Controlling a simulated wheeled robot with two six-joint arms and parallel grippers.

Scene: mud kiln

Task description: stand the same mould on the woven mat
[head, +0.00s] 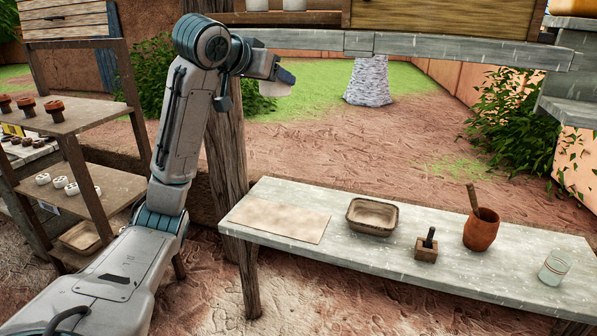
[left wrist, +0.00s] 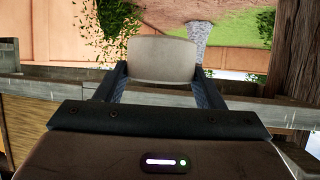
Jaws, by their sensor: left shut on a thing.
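My left gripper (head: 284,76) is raised at the upper middle of the head view, near the overhead shelf and well above the table. It is shut on a pale, off-white mould (head: 272,89), which is partly hidden by the gripper there. In the left wrist view the mould (left wrist: 161,60) shows as a smooth, rounded pale block between the two dark fingers. The woven mat (head: 278,222), a flat beige rectangle, lies bare on the left end of the grey table. The mould is apart from it. My right gripper is in neither view.
On the grey table (head: 340,250), right of the mat, stand a shallow basin (head: 372,229), a small wooden block with a handle (head: 426,254), a terracotta pot (head: 481,235) and a glass jar (head: 554,270). A wooden post (head: 229,150) rises behind my left arm. An overhead shelf (head: 420,47) crosses the top.

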